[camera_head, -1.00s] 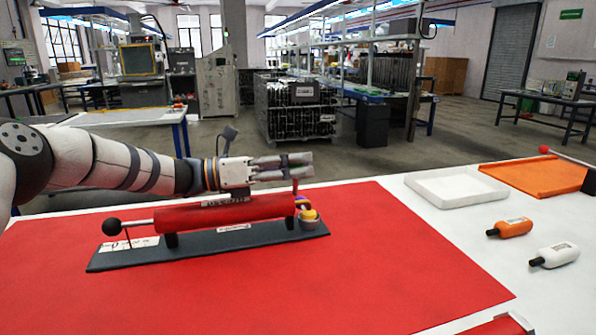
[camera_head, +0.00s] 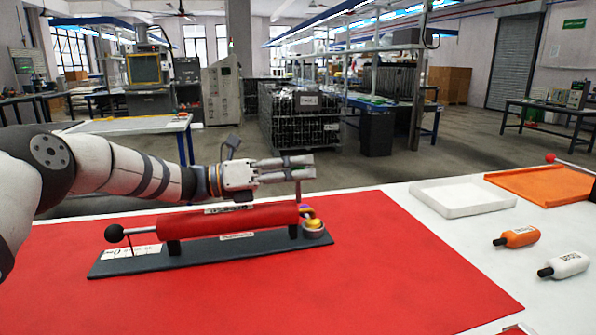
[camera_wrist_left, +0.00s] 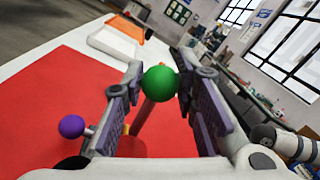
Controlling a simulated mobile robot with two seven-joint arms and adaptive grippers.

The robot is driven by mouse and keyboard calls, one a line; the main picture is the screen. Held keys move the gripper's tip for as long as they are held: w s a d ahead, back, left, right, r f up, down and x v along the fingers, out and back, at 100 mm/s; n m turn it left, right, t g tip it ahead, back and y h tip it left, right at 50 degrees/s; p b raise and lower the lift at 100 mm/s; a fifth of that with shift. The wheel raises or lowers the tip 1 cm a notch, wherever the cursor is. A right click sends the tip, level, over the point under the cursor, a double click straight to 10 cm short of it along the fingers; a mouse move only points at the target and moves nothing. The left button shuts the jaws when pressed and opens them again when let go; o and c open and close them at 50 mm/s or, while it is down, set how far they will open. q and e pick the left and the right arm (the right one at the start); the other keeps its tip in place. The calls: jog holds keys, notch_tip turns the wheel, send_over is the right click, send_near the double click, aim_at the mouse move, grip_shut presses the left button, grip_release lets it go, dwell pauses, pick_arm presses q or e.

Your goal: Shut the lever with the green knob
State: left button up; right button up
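A black knob (camera_head: 113,233) on a rod is at the left end. A purple knob (camera_wrist_left: 72,126) sits at lower left in the left wrist view. My right gripper is not in view.
The device rests on a red mat (camera_head: 400,270) on a white table. To the right are a white tray (camera_head: 462,198), an orange tray (camera_head: 540,186), an orange bottle (camera_head: 519,238) and a white bottle (camera_head: 565,265). The mat's front is clear.

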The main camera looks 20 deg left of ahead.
pick_arm(q)
jog(key=shift+o, duration=1.3)
